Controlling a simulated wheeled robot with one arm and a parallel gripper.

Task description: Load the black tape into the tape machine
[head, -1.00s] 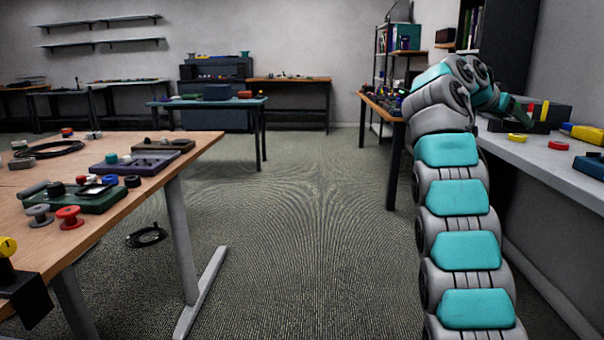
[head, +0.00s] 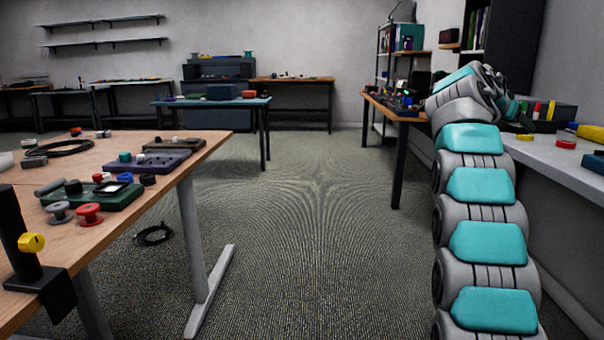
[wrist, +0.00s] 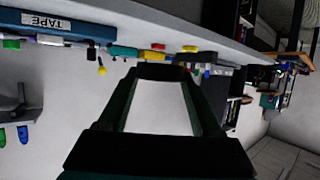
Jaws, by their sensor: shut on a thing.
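My gripper (wrist: 163,85) has dark green fingers that reach out in the wrist view. A black piece (wrist: 163,72) spans between the fingertips; it looks like the black tape, but its shape is hard to make out. In the head view my gripper is mostly hidden behind my arm, above the white bench (head: 545,155) on the right. A blue box lettered TAPE (wrist: 60,25) sits on that bench at the upper left of the wrist view, which looks turned over. I cannot tell whether this box is the tape machine. It is apart from the gripper.
The bench also holds a dark rack (head: 558,115), a yellow ring (head: 525,137), a red ring (head: 565,144) and a blue thing (head: 596,162). A wooden table (head: 110,165) with spools and trays stands at left. The floor (head: 310,230) between is mostly clear.

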